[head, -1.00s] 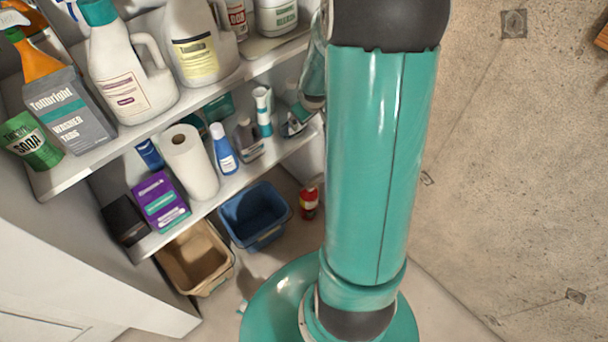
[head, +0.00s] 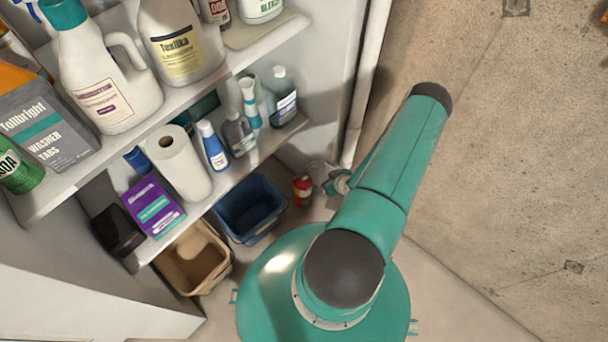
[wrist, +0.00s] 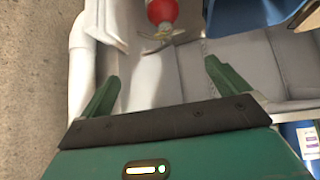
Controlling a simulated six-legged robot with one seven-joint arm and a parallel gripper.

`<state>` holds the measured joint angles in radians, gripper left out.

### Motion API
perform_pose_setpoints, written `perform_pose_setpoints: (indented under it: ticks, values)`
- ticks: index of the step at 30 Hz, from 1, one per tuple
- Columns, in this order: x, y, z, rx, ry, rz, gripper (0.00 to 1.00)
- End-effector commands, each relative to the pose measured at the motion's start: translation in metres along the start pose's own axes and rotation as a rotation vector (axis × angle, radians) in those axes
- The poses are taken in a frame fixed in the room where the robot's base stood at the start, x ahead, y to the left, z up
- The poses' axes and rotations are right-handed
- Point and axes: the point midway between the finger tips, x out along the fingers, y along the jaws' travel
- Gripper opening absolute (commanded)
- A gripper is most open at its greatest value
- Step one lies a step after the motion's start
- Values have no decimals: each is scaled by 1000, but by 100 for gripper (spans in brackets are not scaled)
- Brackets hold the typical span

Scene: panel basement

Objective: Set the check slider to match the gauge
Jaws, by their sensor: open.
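I cannot make out a gauge or a check slider in either view. A small red canister with a pale label band (head: 303,190) stands on the floor by the blue bin. It also shows at the top of the wrist view (wrist: 162,12), cut off by the edge, with a small thin piece just below it. My gripper (wrist: 160,78) is open, its two green fingers spread with nothing between them. The canister lies ahead of the fingertips, apart from them. In the head view my arm partly hides the gripper, low to the right of the canister.
Shelves (head: 190,95) of bottles and boxes stand at the left. A blue bin (head: 246,237) and a beige bin (head: 215,285) sit below them. A white pipe (head: 362,105) runs up the corner beside the bare concrete wall (head: 500,130). Floor at the lower right is clear.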

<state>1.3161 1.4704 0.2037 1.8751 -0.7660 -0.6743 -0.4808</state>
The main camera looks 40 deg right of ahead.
Motion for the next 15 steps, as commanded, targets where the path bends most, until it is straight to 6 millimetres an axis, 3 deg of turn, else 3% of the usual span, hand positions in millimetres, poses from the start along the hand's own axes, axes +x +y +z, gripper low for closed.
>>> perform_pose_setpoints:
  ticks: [1, 6, 11, 15]
  values:
    - [4, -6, 13, 23, 15, 1, 100]
    - [10, -16, 27, 47, 50, 5, 100]
    - [25, -16, 29, 46, 53, 6, 100]
    - [52, -16, 28, 46, 52, 6, 100]
